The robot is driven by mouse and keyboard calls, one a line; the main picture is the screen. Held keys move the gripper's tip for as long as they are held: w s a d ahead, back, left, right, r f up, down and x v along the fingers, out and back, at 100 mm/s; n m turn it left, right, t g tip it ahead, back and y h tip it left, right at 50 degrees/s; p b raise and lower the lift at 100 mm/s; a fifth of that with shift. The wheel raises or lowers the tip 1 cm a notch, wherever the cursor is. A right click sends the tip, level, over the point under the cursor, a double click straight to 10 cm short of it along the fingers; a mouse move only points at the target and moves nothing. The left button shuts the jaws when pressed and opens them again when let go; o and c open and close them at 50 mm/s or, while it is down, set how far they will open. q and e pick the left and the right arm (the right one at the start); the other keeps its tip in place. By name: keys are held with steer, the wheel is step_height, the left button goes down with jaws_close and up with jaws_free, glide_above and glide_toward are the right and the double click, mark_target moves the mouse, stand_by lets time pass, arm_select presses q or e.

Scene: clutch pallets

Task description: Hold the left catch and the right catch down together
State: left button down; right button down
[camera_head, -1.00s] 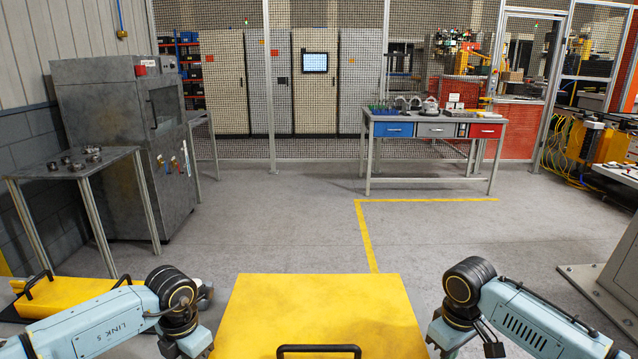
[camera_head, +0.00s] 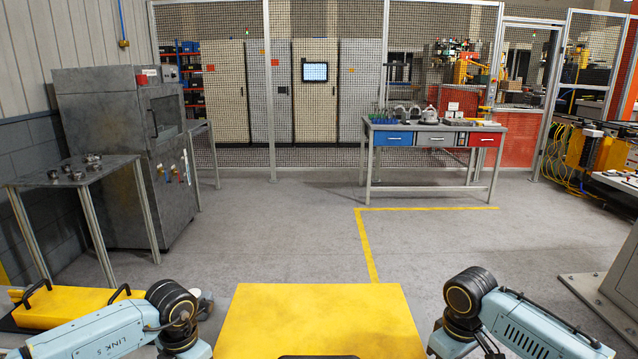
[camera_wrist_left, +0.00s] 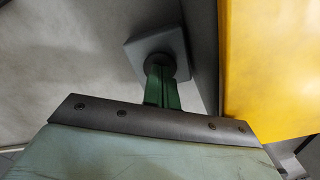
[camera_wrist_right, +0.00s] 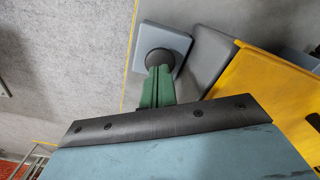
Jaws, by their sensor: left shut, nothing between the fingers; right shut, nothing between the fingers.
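In the left wrist view my left gripper (camera_wrist_left: 162,88) has its green fingers shut and empty. Their ends meet a dark round part on a grey square pad (camera_wrist_left: 138,50), which looks like the left catch, beside the yellow cover (camera_wrist_left: 270,65). In the right wrist view my right gripper (camera_wrist_right: 158,85) is also shut and empty. Its ends overlap a dark round part on a similar bluish-grey square pad (camera_wrist_right: 150,40), which looks like the right catch. I cannot tell whether either pad is pressed down. In the head view neither catch shows and both fingertips are out of frame.
The yellow cover (camera_head: 320,320) lies between my arms, its black handle (camera_head: 318,356) cut by the lower edge. Another yellow cover (camera_head: 70,306) with black handles is at left. A table with round parts (camera_head: 75,173) and a bench (camera_head: 432,127) stand farther off. Floor ahead is clear.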

steer(key=shift+f, duration=0.15)
steer(key=shift+f, duration=1.3)
steer(key=shift+s+f, duration=0.25)
stand_by(6.3)
